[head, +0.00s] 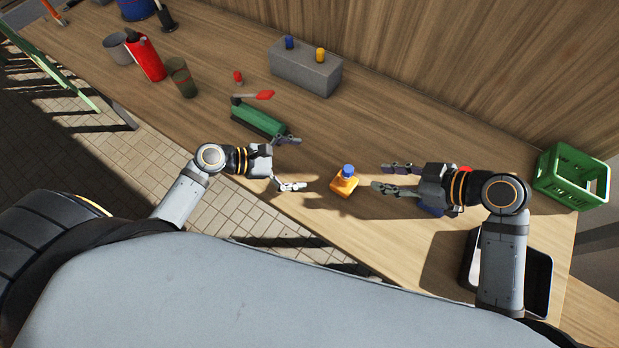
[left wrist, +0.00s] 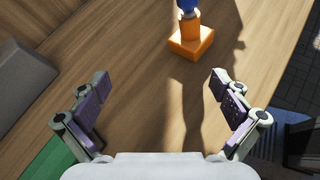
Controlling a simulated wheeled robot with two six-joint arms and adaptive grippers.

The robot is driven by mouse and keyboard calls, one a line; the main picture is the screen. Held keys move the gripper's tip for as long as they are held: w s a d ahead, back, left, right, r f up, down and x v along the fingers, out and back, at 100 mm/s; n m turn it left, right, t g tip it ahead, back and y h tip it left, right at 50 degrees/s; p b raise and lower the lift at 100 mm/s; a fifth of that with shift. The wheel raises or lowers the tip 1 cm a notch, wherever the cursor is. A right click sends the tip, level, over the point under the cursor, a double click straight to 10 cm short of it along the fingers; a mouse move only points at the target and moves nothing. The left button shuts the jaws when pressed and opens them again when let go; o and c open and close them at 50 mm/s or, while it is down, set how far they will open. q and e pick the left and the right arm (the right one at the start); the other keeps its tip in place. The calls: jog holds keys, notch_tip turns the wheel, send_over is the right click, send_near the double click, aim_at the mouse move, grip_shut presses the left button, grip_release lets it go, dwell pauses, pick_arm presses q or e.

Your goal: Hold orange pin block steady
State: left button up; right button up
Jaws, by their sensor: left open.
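The orange pin block (head: 343,185) stands on the wooden table between my two grippers, with a blue cap (head: 348,170) on its upright pin. In the left wrist view the orange block (left wrist: 191,42) is beyond the fingertips, a little right of centre, and its blue top is cut off by the frame edge. My left gripper (head: 291,163) is open and empty, to the left of the block and apart from it. My right gripper (head: 383,177) has its fingers apart and pointing at the block from the right, with a small gap and nothing between them.
A grey block (head: 306,70) with blue and yellow pegs stands at the back. A green block (head: 259,122) and a red-ended tool (head: 257,96) lie behind my left gripper. A green crate (head: 571,177) and a dark tray (head: 540,270) are at the right. The table's front edge is close to the orange block.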

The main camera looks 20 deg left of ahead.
aim_at(339, 182)
pick_arm(q)
jog(key=s+d+n, duration=0.1)
jog(key=d, duration=0.1)
jog(key=s+d+f+n+h, duration=0.1)
jog(key=s+d, duration=0.1)
jog(key=shift+s+f, duration=0.2)
jog(key=shift+s, duration=0.05)
jog(key=shift+w+d+f, duration=0.2)
jog(key=shift+w+d, duration=0.1)
jog(key=x, duration=0.9)
jog(key=shift+s+d+f, duration=0.15)
jog(key=shift+d+f, duration=0.1)
jog(key=shift+d, duration=0.05)
jog(key=shift+g, duration=0.3)
jog(key=shift+c, duration=0.4)
